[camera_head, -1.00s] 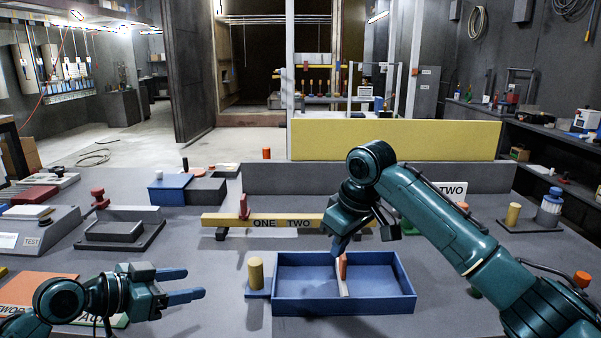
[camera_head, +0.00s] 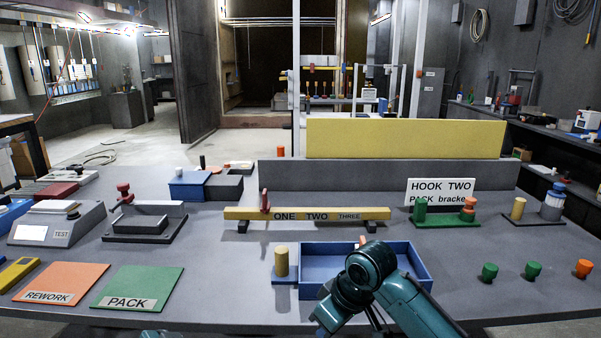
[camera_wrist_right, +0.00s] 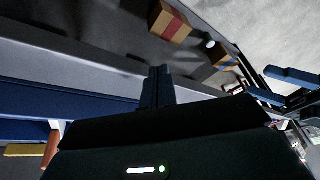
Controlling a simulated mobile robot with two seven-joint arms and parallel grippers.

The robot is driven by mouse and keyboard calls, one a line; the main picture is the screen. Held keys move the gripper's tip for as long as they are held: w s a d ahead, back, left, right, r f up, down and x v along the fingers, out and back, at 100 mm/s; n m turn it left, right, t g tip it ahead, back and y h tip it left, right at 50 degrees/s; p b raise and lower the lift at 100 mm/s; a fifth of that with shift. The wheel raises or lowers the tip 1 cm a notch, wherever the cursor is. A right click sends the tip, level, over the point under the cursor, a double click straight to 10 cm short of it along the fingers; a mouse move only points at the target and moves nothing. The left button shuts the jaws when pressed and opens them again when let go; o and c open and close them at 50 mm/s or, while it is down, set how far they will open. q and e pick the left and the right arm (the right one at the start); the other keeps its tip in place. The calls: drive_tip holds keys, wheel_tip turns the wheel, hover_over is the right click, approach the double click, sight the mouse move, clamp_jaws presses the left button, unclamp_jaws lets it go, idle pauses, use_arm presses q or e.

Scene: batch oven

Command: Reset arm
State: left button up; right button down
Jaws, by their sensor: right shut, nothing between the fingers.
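My right arm reaches over the front of the blue tray (camera_head: 422,268) in the head view. Its gripper (camera_head: 322,322) points down at the lower edge, mostly hidden by the wrist. In the right wrist view the right gripper's fingers (camera_wrist_right: 157,86) are together with nothing between them. Of my left arm only a teal sliver shows at the bottom edge of the head view. The right wrist view shows two blue fingers of the left gripper (camera_wrist_right: 280,86), apart and empty.
Behind the tray stands a yellow bar (camera_head: 300,214) marked ONE TWO THREE. A yellow cylinder (camera_head: 281,262) stands left of the tray. Orange REWORK (camera_head: 65,280) and green PACK (camera_head: 145,283) mats lie left. Green pegs (camera_head: 533,270) and an orange peg (camera_head: 584,268) stand right.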

drive_tip(key=s+d+f+m, duration=0.35)
drive_tip(key=s+f, duration=0.55)
drive_tip(key=s, duration=0.3)
use_arm(q)
drive_tip(key=s+a+f+n+g+y, duration=0.2)
drive_tip(key=s+f+n+y, duration=0.2)
drive_tip(key=s, duration=0.7)
drive_tip(key=s+a+f+n+g+y, duration=0.25)
drive_tip(key=s+f+y, duration=0.2)
drive_tip(key=s, duration=0.65)
use_arm(e)
drive_tip(key=s+d+f+m+t+h, duration=0.1)
drive_tip(key=s+d+f+m+h, duration=0.2)
drive_tip(key=s+d, duration=1.15)
use_arm(q)
drive_tip(key=w+d+f+t+h+p, duration=0.2)
drive_tip(key=w+d+f+t+h, duration=0.2)
drive_tip(key=w+d+t, duration=0.2)
drive_tip(key=shift+w+d+f+t+p, duration=0.2)
drive_tip(key=shift+d+t+p, duration=0.1)
drive_tip(key=shift+d+t, duration=0.45)
use_arm(e)
drive_tip(key=w+a+f+t+y, duration=0.2)
drive_tip(key=w+a+t+y, duration=0.1)
drive_tip(key=a+t, duration=0.4)
drive_tip(key=shift+w+a+f, duration=0.35)
drive_tip(key=shift+w+a, duration=0.45)
drive_tip(key=shift+w, duration=0.1)
